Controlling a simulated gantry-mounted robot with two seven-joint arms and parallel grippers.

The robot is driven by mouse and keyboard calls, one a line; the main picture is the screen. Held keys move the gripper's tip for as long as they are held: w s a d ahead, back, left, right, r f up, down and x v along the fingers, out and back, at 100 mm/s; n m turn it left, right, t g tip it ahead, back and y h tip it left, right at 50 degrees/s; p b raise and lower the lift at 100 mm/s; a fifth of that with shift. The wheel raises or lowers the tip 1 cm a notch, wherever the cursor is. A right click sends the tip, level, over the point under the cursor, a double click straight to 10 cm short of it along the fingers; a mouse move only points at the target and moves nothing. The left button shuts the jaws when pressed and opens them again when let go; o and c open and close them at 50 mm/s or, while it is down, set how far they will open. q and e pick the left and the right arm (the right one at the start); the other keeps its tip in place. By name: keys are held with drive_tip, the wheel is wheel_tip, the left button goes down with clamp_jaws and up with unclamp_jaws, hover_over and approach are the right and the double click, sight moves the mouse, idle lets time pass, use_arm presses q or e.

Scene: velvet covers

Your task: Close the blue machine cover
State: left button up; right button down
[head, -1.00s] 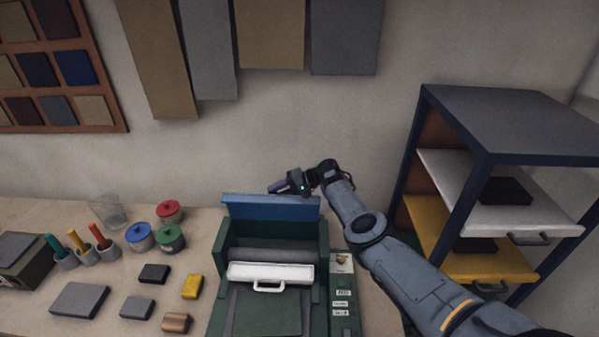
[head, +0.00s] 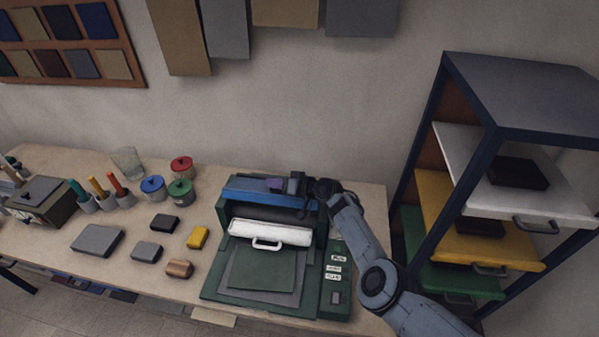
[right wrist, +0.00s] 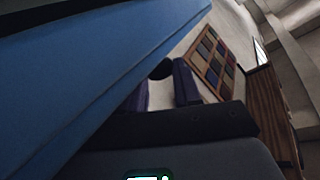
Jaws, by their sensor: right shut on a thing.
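The blue machine cover (head: 258,194) is a flat panel along the back top of the dark green machine (head: 221,238), tilted forward; the machine's front is uncovered. In the right wrist view the cover (right wrist: 95,70) fills the upper left as a large blue slab. My right gripper (head: 277,186) is at the cover's top, right of its middle, and is shut on the cover; the exact contact is hard to see. Its two dark purple fingers (right wrist: 163,90) show in the right wrist view, with a dark round shape between them. My left gripper is out of view.
A white bar with a handle (head: 270,232) crosses the machine below the cover. A shelf rack (head: 520,95) with coloured trays stands at the right, close to my right arm. Jars, pen cups and small blocks, including a yellow one (head: 197,237), lie left of the machine.

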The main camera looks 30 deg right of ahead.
sight(276, 202)
drive_tip(key=f+n+b, duration=0.1)
drive_tip(key=s+a+f+n+t+b, duration=0.1)
drive_tip(key=f, duration=0.1)
drive_tip(key=s+a+f+n+t+b, duration=0.1)
drive_tip(key=f+b, duration=0.1)
drive_tip(key=shift+n, duration=0.3)
drive_tip(key=shift+s+f+n+t+b, duration=0.2)
drive_tip(key=shift+f+n+t+b, duration=0.2)
drive_tip(key=shift+b, duration=0.35)
drive_tip(key=shift+a, duration=0.1)
drive_tip(key=shift+f, duration=0.1)
drive_tip(key=c, duration=0.8)
unclamp_jaws()
drive_tip(key=shift+s, duration=0.1)
